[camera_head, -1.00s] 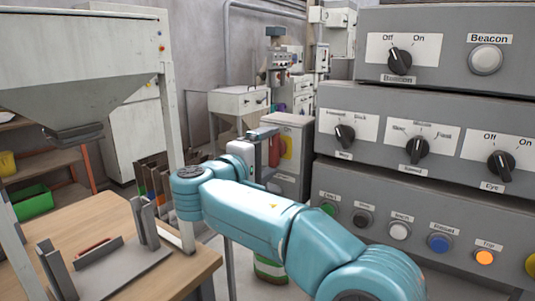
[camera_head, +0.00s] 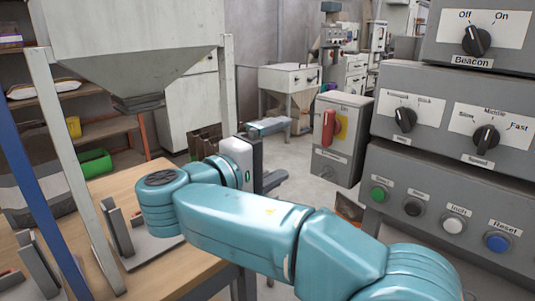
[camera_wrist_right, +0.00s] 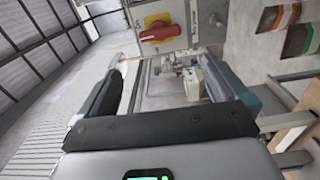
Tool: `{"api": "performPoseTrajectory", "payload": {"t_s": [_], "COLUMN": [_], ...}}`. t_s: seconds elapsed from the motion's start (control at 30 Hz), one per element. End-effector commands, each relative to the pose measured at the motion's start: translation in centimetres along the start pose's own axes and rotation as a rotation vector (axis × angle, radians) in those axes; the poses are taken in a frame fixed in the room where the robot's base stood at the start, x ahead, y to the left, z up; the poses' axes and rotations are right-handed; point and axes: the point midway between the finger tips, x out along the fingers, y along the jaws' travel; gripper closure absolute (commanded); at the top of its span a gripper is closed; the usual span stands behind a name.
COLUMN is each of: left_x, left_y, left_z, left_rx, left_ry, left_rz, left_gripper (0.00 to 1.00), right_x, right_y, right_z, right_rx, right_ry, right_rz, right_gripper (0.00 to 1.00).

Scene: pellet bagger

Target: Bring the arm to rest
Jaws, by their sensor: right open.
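My right arm (camera_head: 245,220) is teal and reaches from the lower right toward the middle of the head view. Its gripper (camera_head: 276,154) is open, with its two fingers apart and nothing between them. In the right wrist view the gripper (camera_wrist_right: 165,72) also shows open, its dark-padded fingers at left and right. The gripper is in front of a grey switch box (camera_head: 352,163) with a red handle (camera_head: 328,128) on a yellow plate, and no contact shows. My left gripper is out of view.
A grey control panel (camera_head: 425,160) with knobs and coloured buttons stands at the right. A wooden table (camera_head: 200,262) with grey bracket fixtures (camera_head: 128,235) lies at lower left, under a pale hopper (camera_head: 130,45). A shelf with a green bin (camera_head: 94,163) is behind. Bare floor shows beyond the gripper.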

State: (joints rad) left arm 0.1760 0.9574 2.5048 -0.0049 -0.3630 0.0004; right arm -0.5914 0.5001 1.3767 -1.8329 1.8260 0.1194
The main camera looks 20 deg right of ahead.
Motion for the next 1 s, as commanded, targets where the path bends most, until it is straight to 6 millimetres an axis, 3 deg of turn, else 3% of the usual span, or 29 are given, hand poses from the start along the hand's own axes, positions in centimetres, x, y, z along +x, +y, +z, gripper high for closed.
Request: {"api": "performPoseTrajectory", "payload": {"t_s": [0.2, 0.73, 0.87, 0.97, 1.0], "left_x": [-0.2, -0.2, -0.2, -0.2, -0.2], "left_y": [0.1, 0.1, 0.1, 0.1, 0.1], "left_z": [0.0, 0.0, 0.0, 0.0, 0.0], "left_rx": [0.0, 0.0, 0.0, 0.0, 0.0], "left_ry": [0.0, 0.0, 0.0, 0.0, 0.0], "left_rz": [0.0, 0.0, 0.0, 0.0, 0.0], "left_gripper": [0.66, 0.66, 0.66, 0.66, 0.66], "right_x": [-2.2, -2.3, -1.5, -0.8, -0.6], "right_y": [0.0, -0.4, -4.7, -11.8, -15.2], "right_z": [0.0, -0.2, -2.1, -4.1, -4.6], "right_rx": [0.001, -0.01, -0.11, -0.247, -0.302], "right_ry": [0.0, 0.005, 0.068, 0.157, 0.193], "right_rz": [0.0, -0.007, -0.082, -0.221, -0.294], "right_gripper": [0.0, 0.0, 0.0, 0.0, 0.0]}}
